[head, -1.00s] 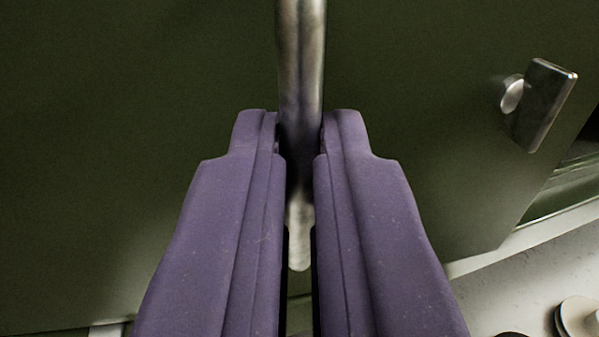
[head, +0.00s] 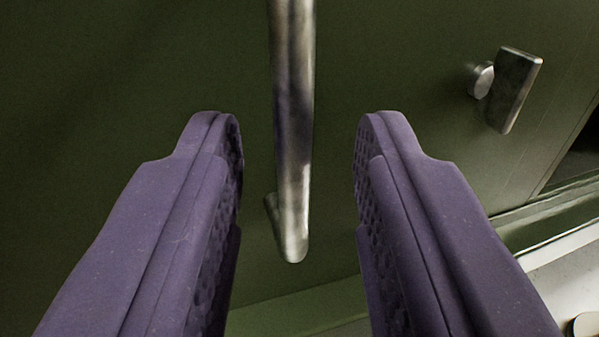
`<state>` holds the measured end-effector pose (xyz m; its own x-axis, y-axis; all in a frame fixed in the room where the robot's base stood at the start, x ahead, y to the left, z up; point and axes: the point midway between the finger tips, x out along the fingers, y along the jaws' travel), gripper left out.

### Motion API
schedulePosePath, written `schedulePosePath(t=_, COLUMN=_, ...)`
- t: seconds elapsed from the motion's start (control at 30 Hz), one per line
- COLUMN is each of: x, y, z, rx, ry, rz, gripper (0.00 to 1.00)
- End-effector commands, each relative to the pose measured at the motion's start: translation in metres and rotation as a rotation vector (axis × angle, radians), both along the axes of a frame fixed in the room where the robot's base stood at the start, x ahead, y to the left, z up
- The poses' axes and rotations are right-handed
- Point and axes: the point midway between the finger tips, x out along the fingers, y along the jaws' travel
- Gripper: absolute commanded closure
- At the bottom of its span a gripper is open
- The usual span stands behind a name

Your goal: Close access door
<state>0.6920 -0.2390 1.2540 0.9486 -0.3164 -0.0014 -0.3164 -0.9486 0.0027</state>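The access door (head: 420,60) is a dark green panel that fills most of the head view. A vertical metal bar handle (head: 292,110) stands on it at the middle, with its lower end bent back toward the panel. A metal latch knob (head: 512,90) with a flat rectangular grip sits on the door at the upper right. My gripper (head: 298,135) is open, with one purple finger on each side of the bar handle and a gap on both sides. The textured inner pads show, and nothing is held.
A green frame edge and sill (head: 555,212) run along the lower right, with a dark gap above them at the right edge. A pale speckled surface (head: 570,280) lies below, with part of a round object (head: 584,325) at the bottom right corner.

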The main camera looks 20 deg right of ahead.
Motion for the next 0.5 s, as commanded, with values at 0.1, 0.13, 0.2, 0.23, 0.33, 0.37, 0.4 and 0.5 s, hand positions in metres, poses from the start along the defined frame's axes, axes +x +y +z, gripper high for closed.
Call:
schedulePosePath(t=0.1, x=-0.020, y=0.007, z=0.002, rx=0.000, ry=-0.001, rz=0.000, gripper=0.64)
schedulePosePath(t=0.13, x=-0.026, y=0.009, z=0.003, rx=0.000, ry=-0.001, rz=0.000, gripper=0.64)
schedulePosePath(t=0.2, x=-0.039, y=0.013, z=0.002, rx=0.000, ry=-0.001, rz=0.000, gripper=0.64)
schedulePosePath(t=0.23, x=-0.044, y=0.015, z=0.002, rx=0.000, ry=0.000, rz=0.000, gripper=0.64)
schedulePosePath(t=0.33, x=-0.057, y=0.019, z=0.002, rx=0.000, ry=-0.001, rz=0.000, gripper=0.64)
schedulePosePath(t=0.37, x=-0.060, y=0.020, z=0.001, rx=0.000, ry=-0.001, rz=0.000, gripper=0.64)
schedulePosePath(t=0.4, x=-0.062, y=0.021, z=0.001, rx=0.000, ry=-0.001, rz=0.000, gripper=0.64)
schedulePosePath(t=0.5, x=-0.066, y=0.022, z=0.000, rx=0.000, ry=0.000, rz=0.000, gripper=0.64)
